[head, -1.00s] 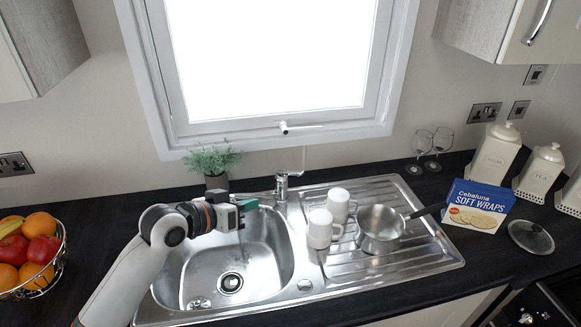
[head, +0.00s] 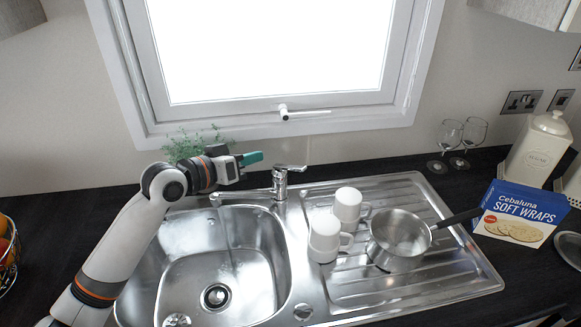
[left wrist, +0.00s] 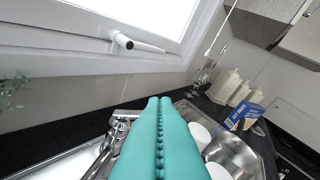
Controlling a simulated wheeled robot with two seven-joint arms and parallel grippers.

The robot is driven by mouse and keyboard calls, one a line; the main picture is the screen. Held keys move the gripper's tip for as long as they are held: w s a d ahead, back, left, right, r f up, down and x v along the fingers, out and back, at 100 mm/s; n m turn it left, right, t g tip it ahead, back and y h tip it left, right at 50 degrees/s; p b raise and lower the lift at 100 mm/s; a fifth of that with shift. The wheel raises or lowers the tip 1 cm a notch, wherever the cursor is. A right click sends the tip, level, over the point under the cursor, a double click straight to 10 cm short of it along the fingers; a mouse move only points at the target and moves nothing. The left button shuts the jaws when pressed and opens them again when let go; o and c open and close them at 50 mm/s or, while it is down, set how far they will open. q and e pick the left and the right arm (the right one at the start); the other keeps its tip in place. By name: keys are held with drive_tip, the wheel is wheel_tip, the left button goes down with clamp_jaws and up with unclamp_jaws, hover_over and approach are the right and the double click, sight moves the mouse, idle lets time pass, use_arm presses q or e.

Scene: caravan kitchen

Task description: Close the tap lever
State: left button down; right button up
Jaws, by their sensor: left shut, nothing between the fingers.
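The chrome tap (head: 280,183) stands at the back rim of the sink, with its lever (head: 290,168) on top pointing right. No water stream shows. My left gripper (head: 252,158) is shut and empty, with teal fingers together. In the head view it is to the left of the tap, at about the height of the lever, with a small gap in the picture. In the left wrist view the shut fingers (left wrist: 158,110) partly cover the tap (left wrist: 118,130), which shows at their left. My right gripper is not in view.
The steel sink basin (head: 262,250) lies below my left arm. Two white mugs (head: 324,238) and a saucepan (head: 398,240) stand on the drainer. A plant (head: 185,148) is behind my gripper. The window frame (head: 240,127) with its handle (head: 300,113) rises behind the tap.

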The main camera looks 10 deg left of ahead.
use_arm(q)
drive_tip(key=p, duration=0.3)
hover_over(289, 167)
drive_tip(key=f+v, duration=0.1)
drive_tip(key=v, duration=0.1)
drive_tip(key=f, duration=0.1)
drive_tip(key=d+f, duration=0.1)
drive_tip(key=f, duration=0.1)
drive_tip(key=f+p, duration=0.1)
drive_tip(key=f, duration=0.1)
drive_tip(key=shift+s+d+f, duration=0.15)
drive_tip(key=shift+s+d, duration=0.05)
drive_tip(key=shift+s, duration=0.15)
